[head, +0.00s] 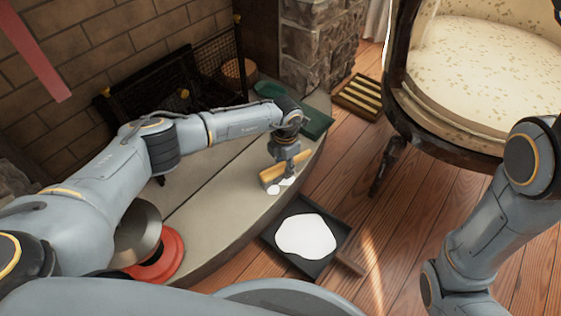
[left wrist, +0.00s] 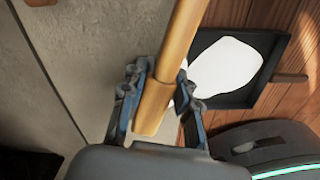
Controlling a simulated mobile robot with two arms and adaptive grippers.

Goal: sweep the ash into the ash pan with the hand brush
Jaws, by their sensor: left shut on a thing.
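My left gripper (head: 287,157) points down over the front edge of the stone hearth and is shut on the wooden handle of the hand brush (head: 272,173). In the left wrist view the brush handle (left wrist: 180,45) runs between the fingers (left wrist: 160,103). Small white patches of ash (head: 274,190) lie on the hearth at the brush; its bristles are not clear. The dark ash pan (head: 309,266) lies on the floor just below the hearth edge, with a large white heap of ash (head: 305,235) in it. The pan also shows in the left wrist view (left wrist: 270,88). My right gripper is out of view.
A black fire screen (head: 150,88) stands behind the hearth (head: 215,205). A red round object (head: 160,262) sits on its near left end, a green item (head: 315,122) at the far end. An upholstered chair (head: 480,70) stands at right. Wooden floor (head: 400,220) is clear.

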